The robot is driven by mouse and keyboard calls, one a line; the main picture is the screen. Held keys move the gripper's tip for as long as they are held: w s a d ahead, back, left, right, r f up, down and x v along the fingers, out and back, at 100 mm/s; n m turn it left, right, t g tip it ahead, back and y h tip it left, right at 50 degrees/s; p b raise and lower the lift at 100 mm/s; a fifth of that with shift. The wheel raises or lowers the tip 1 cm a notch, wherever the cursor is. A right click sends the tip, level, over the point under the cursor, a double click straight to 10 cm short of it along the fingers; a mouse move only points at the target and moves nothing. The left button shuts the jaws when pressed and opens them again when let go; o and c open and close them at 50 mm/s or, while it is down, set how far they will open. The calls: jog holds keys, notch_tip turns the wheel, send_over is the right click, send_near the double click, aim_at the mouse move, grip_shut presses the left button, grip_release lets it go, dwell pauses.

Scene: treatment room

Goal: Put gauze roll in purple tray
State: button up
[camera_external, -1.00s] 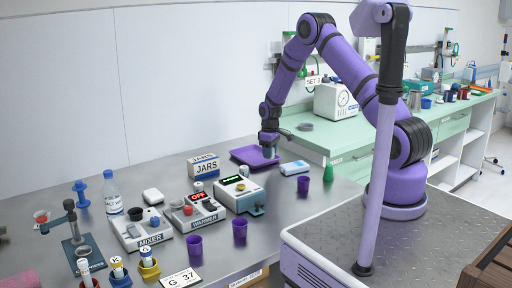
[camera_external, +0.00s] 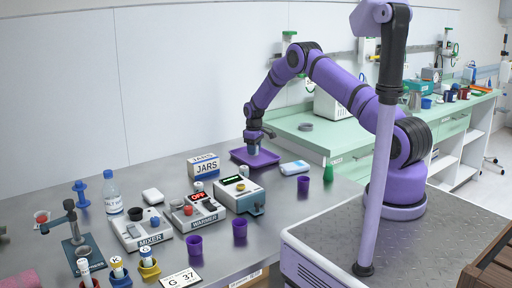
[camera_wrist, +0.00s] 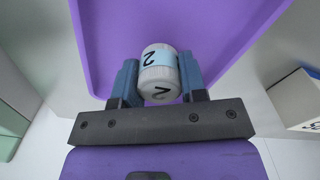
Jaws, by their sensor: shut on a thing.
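The purple tray (camera_external: 268,161) lies flat on the metal table near the back; it also fills much of the wrist view (camera_wrist: 110,40). My gripper (camera_external: 253,150) points down over the tray. In the wrist view my gripper (camera_wrist: 158,82) is shut on a white roll (camera_wrist: 160,60) with a pale blue band and dark figures, which I take for the gauze roll. The roll sits between the two blue fingers, with the tray behind it. Whether its lower end touches the tray floor cannot be told.
The JARS box (camera_external: 203,166) stands left of the tray. A blue-and-white packet (camera_external: 295,167) lies to its right. The warmer (camera_external: 199,210), a device with a green display (camera_external: 240,192) and purple cups (camera_external: 239,228) stand nearer the front. The tray area looks otherwise bare.

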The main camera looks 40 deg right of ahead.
jog(key=shift+f, duration=0.65)
jog(key=shift+f, duration=0.1)
jog(key=o, duration=0.9)
notch_tip(320, 180, up, 12)
jog(key=shift+r, duration=0.2)
